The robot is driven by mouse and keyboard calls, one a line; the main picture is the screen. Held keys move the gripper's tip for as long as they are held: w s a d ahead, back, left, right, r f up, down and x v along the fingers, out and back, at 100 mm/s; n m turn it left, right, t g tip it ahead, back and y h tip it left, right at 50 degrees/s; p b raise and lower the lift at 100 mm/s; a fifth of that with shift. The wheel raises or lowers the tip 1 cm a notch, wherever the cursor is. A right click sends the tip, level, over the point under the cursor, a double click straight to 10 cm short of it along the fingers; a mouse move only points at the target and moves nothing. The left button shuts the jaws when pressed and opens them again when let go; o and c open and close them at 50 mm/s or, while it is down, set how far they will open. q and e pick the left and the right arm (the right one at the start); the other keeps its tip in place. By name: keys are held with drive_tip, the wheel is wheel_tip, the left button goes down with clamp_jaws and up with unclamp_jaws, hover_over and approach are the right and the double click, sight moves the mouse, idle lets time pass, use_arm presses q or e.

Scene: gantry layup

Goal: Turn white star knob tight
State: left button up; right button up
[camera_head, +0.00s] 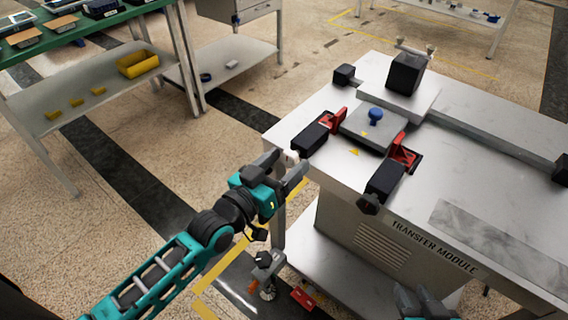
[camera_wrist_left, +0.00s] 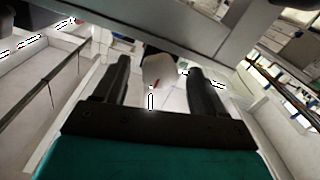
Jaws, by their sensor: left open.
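The white star knob (camera_head: 291,156) sits at the left end of a black clamp block on the near-left edge of the transfer module. In the left wrist view the knob (camera_wrist_left: 158,71) is pale with a small red mark, between or just beyond the fingertips, with a gap on both sides. My left gripper (camera_head: 286,167) is open at the knob, its fingers partly covering it in the head view; the fingers also show in the left wrist view (camera_wrist_left: 159,72).
The transfer module (camera_head: 480,185) carries a second black clamp block (camera_head: 385,180), red brackets (camera_head: 405,153), a plate with a blue knob (camera_head: 376,115) and a black block (camera_head: 405,73). A shelf rack with a yellow bin (camera_head: 138,64) stands at upper left.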

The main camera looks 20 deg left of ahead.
use_arm(q)
drive_tip(key=shift+w, duration=0.1)
drive_tip(key=shift+c, duration=0.4)
drive_tip(key=c, duration=1)
